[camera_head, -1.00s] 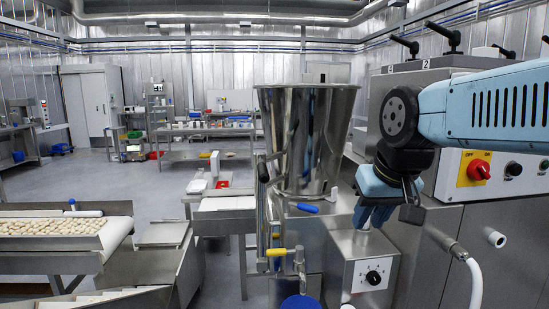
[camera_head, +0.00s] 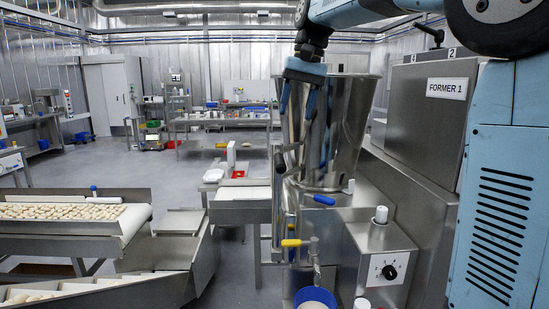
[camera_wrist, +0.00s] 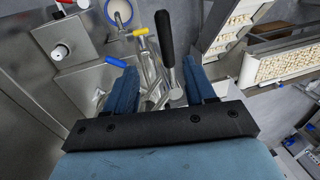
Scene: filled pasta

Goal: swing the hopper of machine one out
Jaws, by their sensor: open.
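The hopper (camera_head: 352,120) is a tall shiny steel funnel on the machine labelled FORMER 1 (camera_head: 447,88), upright above its body. My gripper (camera_head: 298,112) is open and points down in front of the hopper's left side, overlapping it in the head view. A black-gripped lever (camera_head: 280,160) stands at the hopper's left. In the wrist view, my open fingers (camera_wrist: 160,78) have a black-handled lever (camera_wrist: 165,38) and steel linkage between them in the picture, with no contact visible. A blue-handled lever (camera_head: 319,199) and a yellow-handled lever (camera_head: 291,243) sit lower on the machine.
A steel box with a black dial (camera_head: 389,272) stands right of the hopper base. A conveyor (camera_head: 120,222) with pasta runs at the left. Open floor (camera_head: 130,165) lies behind the conveyor.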

